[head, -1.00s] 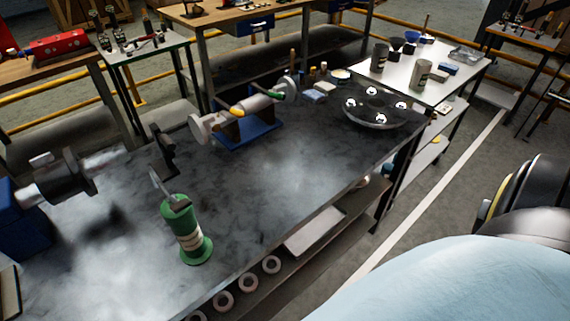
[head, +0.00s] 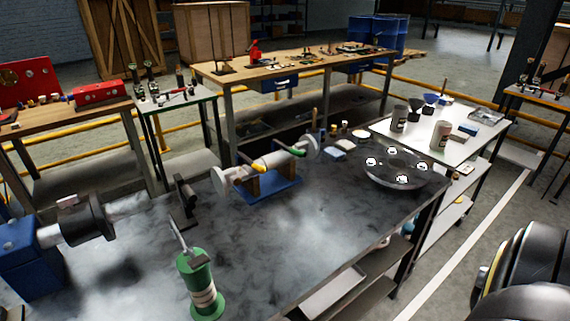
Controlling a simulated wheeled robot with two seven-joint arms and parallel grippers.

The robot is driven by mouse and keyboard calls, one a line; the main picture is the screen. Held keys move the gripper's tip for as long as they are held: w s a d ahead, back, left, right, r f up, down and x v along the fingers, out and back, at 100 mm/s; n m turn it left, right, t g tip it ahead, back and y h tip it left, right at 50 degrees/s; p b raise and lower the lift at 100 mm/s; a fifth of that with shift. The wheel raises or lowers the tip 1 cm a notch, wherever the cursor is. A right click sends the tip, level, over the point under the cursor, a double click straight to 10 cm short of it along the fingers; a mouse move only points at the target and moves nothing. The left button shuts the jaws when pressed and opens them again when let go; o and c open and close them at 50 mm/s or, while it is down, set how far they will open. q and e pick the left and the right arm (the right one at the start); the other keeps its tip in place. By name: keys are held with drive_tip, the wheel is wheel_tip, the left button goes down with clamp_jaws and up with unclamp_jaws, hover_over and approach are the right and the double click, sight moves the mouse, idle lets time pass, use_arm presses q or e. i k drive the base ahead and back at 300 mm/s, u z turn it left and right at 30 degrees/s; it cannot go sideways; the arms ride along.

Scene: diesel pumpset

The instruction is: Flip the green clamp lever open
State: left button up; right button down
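A cradle fixture with a blue base (head: 270,188) stands on the dark metal workbench (head: 330,225), near its far edge. It bears a pale cylindrical part (head: 275,160) lying across it, with a round flange at each end. A small green lever (head: 298,153) lies at the right end of the part, and a yellow lever (head: 257,165) at its left end. Whether the green lever is latched is too small to tell. Neither of my grippers is in view.
A green cylinder with a pale band (head: 199,285) stands at the bench front. A dark motor-like unit (head: 85,220) on a blue block is at left. A shiny round tray (head: 395,168) sits at right. The bench middle is clear.

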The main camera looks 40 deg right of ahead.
sight(300, 154)
drive_tip(key=u, duration=0.75)
drive_tip(key=k, duration=0.6)
drive_tip(key=z, duration=1.1)
